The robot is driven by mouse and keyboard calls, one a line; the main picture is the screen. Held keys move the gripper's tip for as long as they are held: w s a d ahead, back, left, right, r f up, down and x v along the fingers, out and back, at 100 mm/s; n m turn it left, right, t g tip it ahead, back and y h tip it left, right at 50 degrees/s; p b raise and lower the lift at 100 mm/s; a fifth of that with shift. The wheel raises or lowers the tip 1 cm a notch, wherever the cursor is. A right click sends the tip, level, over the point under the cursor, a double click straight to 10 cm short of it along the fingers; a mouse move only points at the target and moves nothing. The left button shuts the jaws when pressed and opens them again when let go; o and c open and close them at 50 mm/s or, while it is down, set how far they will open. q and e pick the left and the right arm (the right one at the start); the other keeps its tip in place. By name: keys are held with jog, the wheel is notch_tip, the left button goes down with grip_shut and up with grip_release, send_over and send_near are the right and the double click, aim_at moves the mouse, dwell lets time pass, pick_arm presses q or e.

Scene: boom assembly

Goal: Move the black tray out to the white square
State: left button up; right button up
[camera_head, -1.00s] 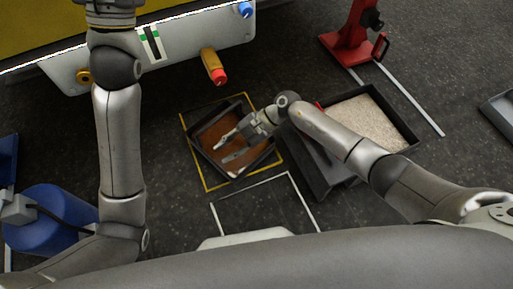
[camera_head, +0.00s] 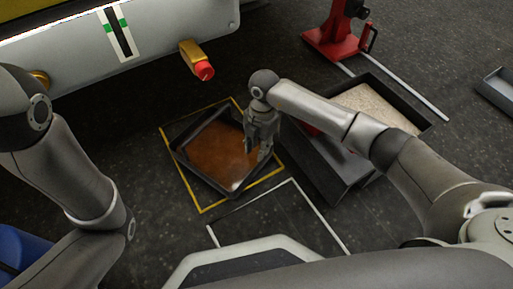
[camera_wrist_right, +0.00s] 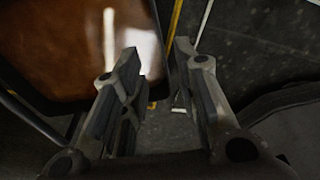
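The black tray (camera_head: 203,178), with brown liquid-looking contents, lies on the floor inside a yellow outlined square (camera_head: 194,198). The white square (camera_head: 232,215) is outlined on the floor just nearer to me, its near part hidden by my body. My right gripper (camera_head: 258,156) points down at the tray's right side. In the right wrist view its fingers (camera_wrist_right: 158,50) are apart, with the tray's rim (camera_wrist_right: 160,28) near and partly between the fingertips. I see no grip on the rim. My left arm shows at the left, but its gripper is out of view.
A dark bin with pale grains (camera_head: 372,107) stands to the right, beside a dark box (camera_head: 325,165) under my right arm. A red stand (camera_head: 335,42) is behind. A brass fitting with a red end (camera_head: 199,62) juts from the white panel above the tray.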

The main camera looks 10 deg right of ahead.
aim_at(255, 167)
jog(key=f+b, duration=0.2)
jog(key=f, duration=0.1)
jog(key=f+b, duration=0.3)
jog(key=f, duration=0.1)
jog(key=a+f+b, duration=0.1)
jog(key=f+b, duration=0.2)
jog(key=shift+s+f, duration=0.4)
grip_shut()
dwell(0.5)
